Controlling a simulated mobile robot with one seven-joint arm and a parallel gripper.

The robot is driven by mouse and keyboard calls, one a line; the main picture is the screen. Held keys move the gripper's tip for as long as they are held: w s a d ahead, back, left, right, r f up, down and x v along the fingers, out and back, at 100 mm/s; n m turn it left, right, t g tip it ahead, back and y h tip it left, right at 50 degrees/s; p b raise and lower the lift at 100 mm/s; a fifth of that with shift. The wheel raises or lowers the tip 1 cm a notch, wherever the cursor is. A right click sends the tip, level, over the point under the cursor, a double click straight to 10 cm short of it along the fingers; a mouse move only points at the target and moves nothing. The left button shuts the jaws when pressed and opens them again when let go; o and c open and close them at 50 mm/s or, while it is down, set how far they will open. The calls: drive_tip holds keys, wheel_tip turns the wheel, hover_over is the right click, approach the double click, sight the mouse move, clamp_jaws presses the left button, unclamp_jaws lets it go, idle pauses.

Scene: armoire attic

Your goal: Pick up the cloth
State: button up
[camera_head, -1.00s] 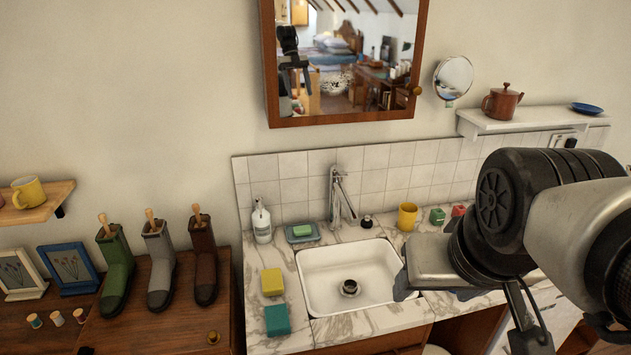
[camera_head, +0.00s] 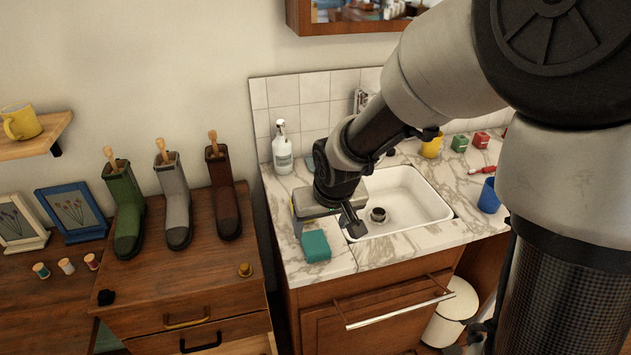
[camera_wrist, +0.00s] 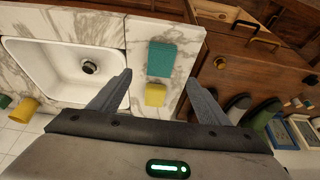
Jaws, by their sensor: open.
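A teal folded cloth or sponge-like block (camera_head: 316,246) lies flat on the marble counter near its front left corner, left of the sink. It also shows in the wrist view (camera_wrist: 162,58). A smaller yellow block (camera_wrist: 155,95) lies beside it; my gripper mostly hides it in the head view. My gripper (camera_wrist: 160,78) is open and empty, pointing down above the counter. In the wrist view the yellow block shows between the fingers, with the teal one just beyond the fingertips. In the head view my gripper (camera_head: 325,226) is just behind the teal block.
The white sink basin (camera_head: 410,205) is right of the teal block. A soap bottle (camera_head: 282,150) stands behind. A blue cup (camera_head: 488,195) and yellow cup (camera_head: 432,146) stand right. Boots (camera_head: 177,205) stand on the wooden cabinet (camera_head: 185,285) at left.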

sight(315, 242)
drive_tip(key=b+x, duration=0.2)
drive_tip(key=x, duration=0.8)
drive_tip(key=shift+w+a+f, duration=0.1)
drive_tip(key=shift+w+f, duration=0.05)
drive_tip(key=c, duration=1.1)
